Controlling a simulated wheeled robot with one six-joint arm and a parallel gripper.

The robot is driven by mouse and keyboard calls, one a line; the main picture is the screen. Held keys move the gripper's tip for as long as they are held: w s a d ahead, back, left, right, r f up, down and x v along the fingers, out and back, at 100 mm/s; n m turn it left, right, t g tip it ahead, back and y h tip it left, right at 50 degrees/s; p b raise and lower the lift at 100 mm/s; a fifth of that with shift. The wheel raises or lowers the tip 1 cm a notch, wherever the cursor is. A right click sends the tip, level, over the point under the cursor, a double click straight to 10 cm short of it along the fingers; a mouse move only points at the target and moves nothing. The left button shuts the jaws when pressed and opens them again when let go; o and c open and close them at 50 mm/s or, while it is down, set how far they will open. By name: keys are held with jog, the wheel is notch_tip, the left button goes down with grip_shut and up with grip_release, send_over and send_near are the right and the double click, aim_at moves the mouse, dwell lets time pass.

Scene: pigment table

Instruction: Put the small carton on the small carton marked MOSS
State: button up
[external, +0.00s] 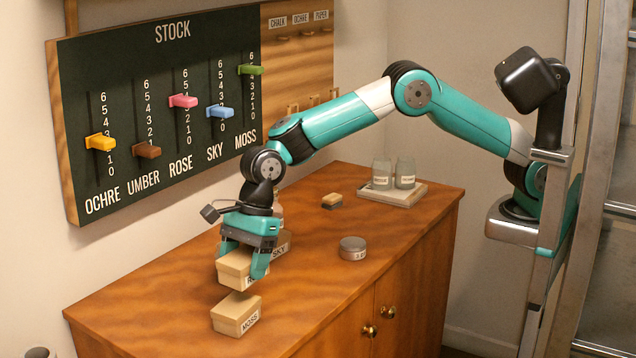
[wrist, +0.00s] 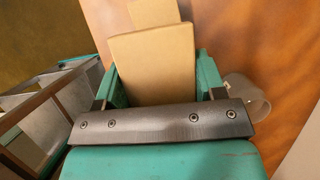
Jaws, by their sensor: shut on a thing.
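My gripper (external: 246,258) is shut on a small tan carton (external: 234,268), whose label is partly hidden by a finger. The held carton is above the small carton marked MOSS (external: 236,314), with what looks like a narrow gap between them. The MOSS carton stands upright on the wooden cabinet top near its front left. In the wrist view the held carton (wrist: 153,68) fills the space between the fingers. Part of another tan box (wrist: 153,12) shows beyond it, probably the MOSS carton.
A round tin (external: 352,248), a small brush-like block (external: 332,201) and a tray (external: 419,194) with two jars lie further right on the cabinet (external: 310,285). The STOCK board (external: 160,110) hangs on the wall behind.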

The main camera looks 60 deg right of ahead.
aim_at(237, 290)
jog(key=shift+f, duration=1.95)
jog(key=shift+f, duration=0.1)
jog(key=o, duration=1)
